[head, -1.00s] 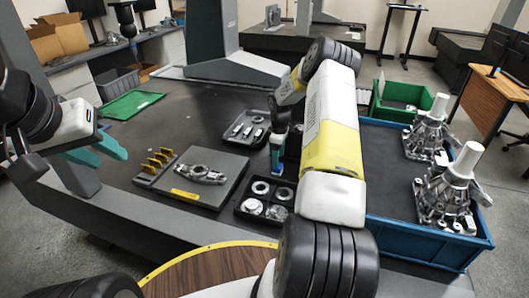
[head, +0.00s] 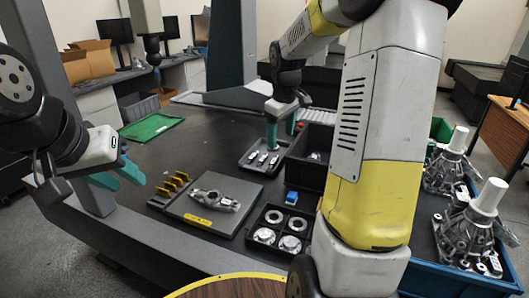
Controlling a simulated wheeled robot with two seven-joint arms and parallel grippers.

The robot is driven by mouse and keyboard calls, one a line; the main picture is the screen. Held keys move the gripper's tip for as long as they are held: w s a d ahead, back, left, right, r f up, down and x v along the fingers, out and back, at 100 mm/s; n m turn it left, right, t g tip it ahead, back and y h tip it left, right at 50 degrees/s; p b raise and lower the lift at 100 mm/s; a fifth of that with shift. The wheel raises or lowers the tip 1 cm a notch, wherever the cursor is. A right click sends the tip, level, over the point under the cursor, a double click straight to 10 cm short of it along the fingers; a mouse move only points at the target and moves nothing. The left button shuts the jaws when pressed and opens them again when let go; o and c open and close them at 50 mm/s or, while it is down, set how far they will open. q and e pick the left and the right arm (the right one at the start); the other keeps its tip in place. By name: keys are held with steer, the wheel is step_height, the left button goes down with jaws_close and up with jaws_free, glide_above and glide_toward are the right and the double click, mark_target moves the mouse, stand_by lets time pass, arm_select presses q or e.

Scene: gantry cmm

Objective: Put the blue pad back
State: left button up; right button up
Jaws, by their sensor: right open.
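The small blue pad (head: 291,197) lies on the dark table just behind the black tray of rings (head: 250,232). My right gripper (head: 282,132) is open, with its teal fingers pointing down over the back of the grey parts tray (head: 246,160). It is beyond the pad and apart from it, and I see nothing between its fingers. My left gripper (head: 117,177) is open and empty over the left front edge of the table, far from the pad.
A grey plate (head: 228,222) with a metal casting and yellow holders stands left of the ring tray. A dark bin (head: 316,141) is partly hidden by my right arm. A green tray (head: 150,127) lies at the back left. A blue crate (head: 430,278) holds metal housings.

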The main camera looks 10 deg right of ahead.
steer(key=s+a+r+m+t+y, duration=0.1)
steer(key=s+a+r+m, duration=0.1)
steer(key=s, duration=0.6)
steer(key=s+a+r+m+t, duration=0.1)
steer(key=s+a+r+m, duration=0.1)
steer(key=s, duration=0.6)
steer(key=s+a+r+m+t+y, duration=0.1)
steer(key=s+a+r+m, duration=0.1)
steer(key=s+a, duration=0.3)
steer(key=s+r, duration=0.1)
steer(key=s, duration=0.2)
steer(key=shift+s+r+t+y, duration=0.3)
steer(key=shift+s+r+t, duration=0.05)
steer(key=shift+r+t, duration=0.05)
